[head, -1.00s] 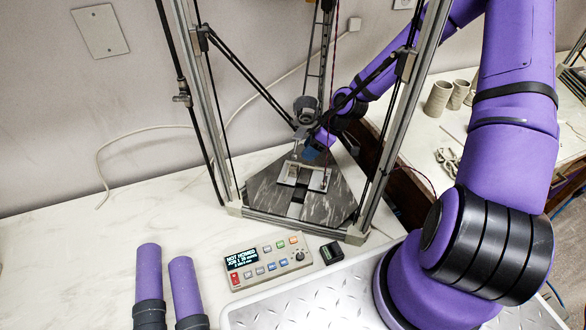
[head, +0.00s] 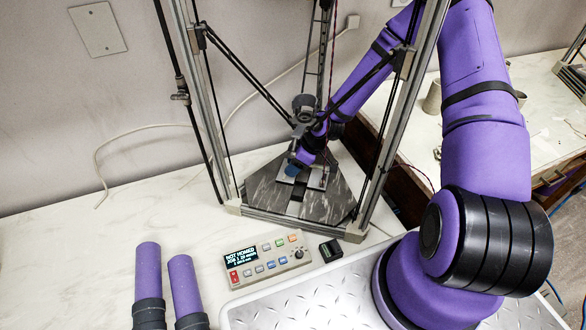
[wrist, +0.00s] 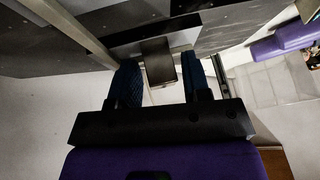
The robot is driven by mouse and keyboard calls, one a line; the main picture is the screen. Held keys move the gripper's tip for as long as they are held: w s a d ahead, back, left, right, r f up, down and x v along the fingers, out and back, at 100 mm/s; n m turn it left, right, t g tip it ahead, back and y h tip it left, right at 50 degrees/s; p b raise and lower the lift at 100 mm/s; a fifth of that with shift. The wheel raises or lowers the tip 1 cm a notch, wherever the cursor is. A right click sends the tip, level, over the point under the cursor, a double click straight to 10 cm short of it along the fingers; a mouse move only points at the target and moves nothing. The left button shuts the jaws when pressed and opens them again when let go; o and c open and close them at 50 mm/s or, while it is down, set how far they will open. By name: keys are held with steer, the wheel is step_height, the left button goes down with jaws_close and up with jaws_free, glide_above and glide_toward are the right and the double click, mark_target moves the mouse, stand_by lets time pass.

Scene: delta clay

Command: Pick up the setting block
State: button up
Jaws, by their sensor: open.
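A dark rectangular block (wrist: 157,62), which looks like the setting block, stands between the fingertips of my gripper (wrist: 159,66) in the wrist view. My two blue fingers are apart, one on each side of it, with light gaps showing beside the block. In the head view my gripper (head: 291,171) is low over the pale plate (head: 317,179) on the dark bed inside the delta frame.
The bed (head: 265,191) is enclosed by upright metal posts (head: 404,120) and thin black rods. The print head (head: 304,106) hangs close to my wrist. A control box (head: 268,263) and a small black box (head: 331,251) sit in front of the frame.

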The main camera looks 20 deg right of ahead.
jaws_close()
